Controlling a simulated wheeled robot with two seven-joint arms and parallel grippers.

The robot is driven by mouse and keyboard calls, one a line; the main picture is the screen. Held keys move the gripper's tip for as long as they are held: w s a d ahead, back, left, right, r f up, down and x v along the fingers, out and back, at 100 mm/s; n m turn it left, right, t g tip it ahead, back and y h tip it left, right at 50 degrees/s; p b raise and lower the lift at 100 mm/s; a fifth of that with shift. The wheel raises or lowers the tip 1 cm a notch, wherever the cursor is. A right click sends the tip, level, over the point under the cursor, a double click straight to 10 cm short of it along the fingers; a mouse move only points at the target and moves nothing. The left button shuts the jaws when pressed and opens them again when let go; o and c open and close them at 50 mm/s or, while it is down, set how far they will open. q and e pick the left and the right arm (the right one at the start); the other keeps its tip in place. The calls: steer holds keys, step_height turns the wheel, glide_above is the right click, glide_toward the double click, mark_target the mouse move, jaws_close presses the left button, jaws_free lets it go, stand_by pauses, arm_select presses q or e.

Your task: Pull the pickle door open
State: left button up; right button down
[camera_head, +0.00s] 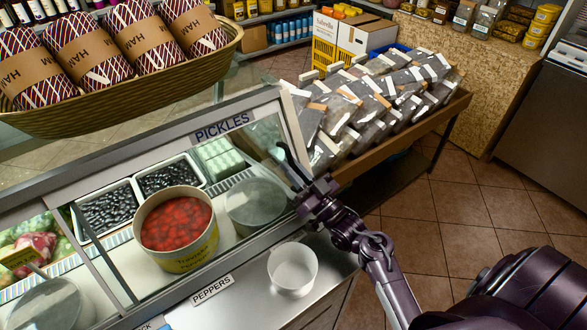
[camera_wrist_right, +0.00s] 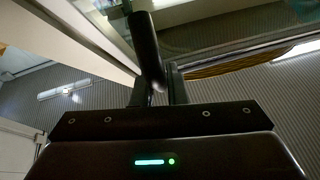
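The pickle door is a glass panel in a pale frame on the slanted front of the counter case, under the PICKLES label (camera_head: 222,127) in the head view. Its right frame edge runs beside my right gripper (camera_head: 288,164). In the wrist view the fingers (camera_wrist_right: 160,88) are close together, around a dark rounded bar (camera_wrist_right: 146,45) that looks like the door's handle. The handle is mostly hidden by the fingers in the head view. I see no clear gap at the door's edge. My left gripper is out of view.
A white bowl (camera_head: 292,268) stands on the counter ledge below. A wooden display bin (camera_head: 440,112) is close behind my right gripper. The floor at right is clear.

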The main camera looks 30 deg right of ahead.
mark_target(262, 160)
steer(key=a, duration=0.4)
steer(key=shift+s+a+p, duration=0.15)
steer(key=shift+s+p, duration=0.15)
steer(key=shift+p, duration=0.1)
steer(key=shift+a, duration=0.25)
steer(key=c, duration=1.5)
jaws_free()
steer(key=shift+s+d, duration=0.1)
steer(key=shift+s+f+b, duration=0.2)
steer(key=shift+f+b, duration=0.05)
steer(key=shift+b, duration=0.05)
steer(key=s+d+b, duration=0.1)
steer(key=s, duration=0.3)
steer(key=s+d+b, duration=0.1)
steer(key=s, duration=0.4)
steer(key=s+d+b, duration=0.1)
steer(key=s+d, duration=0.1)
steer(key=s, duration=0.2)
steer(key=shift+s+f, duration=0.35)
steer(key=shift+s, duration=0.05)
steer(key=shift+o, duration=0.2)
